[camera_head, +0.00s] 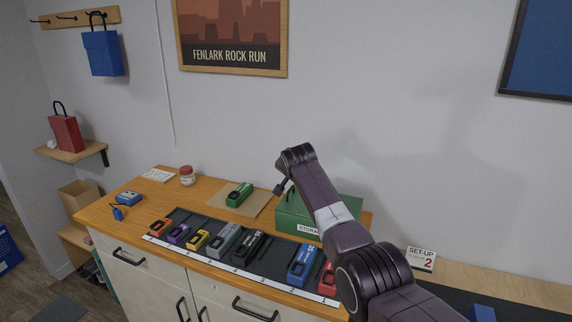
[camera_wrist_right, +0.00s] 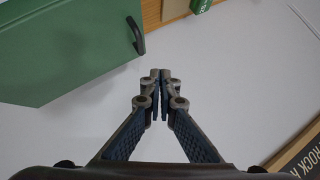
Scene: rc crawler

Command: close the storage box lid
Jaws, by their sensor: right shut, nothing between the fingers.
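The green storage box (camera_head: 290,216) stands at the right end of the wooden counter, its front label partly covered by my right arm. In the right wrist view a large green panel of it (camera_wrist_right: 60,50) fills the upper left, with a black handle (camera_wrist_right: 136,36) at its edge. My arm hides part of the box, and I cannot tell how far the lid is open. My right gripper (camera_head: 281,189) is above the box's left end in the head view. In the wrist view its fingertips (camera_wrist_right: 158,76) are together and empty, apart from the handle. My left gripper is not in view.
A green pack (camera_head: 239,194) lies on a brown board left of the box. A dark tray (camera_head: 215,238) with several coloured packs runs along the counter front. A jar (camera_head: 187,175) stands behind. A set-up sign (camera_head: 421,259) stands to the right.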

